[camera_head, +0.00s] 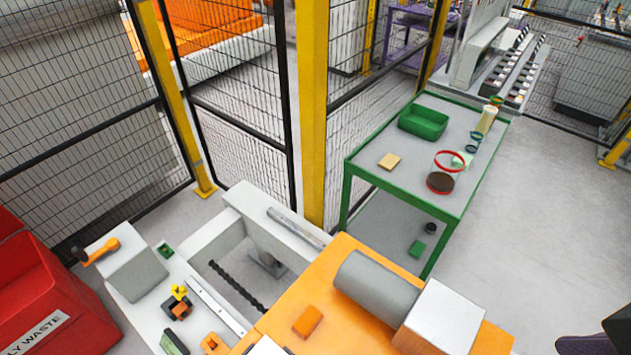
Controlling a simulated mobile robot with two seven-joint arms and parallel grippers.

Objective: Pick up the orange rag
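A small orange block-like piece (307,321) lies on the orange machine top at the lower middle. It is the closest match to the orange rag, but I cannot tell whether it is cloth. Another small orange item (213,343) sits lower left on the grey machine bed, cut off near the frame edge. Neither gripper can be made out. A dark shape at the lower right corner may be part of my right arm, with no fingers visible.
A grey cylinder (376,284) and white block (440,315) stand right of the orange piece. A green-framed table (400,185) holds a green tray (423,122) and jars. A red waste bin (50,300) is at left. Mesh fencing stands behind; floor at right is clear.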

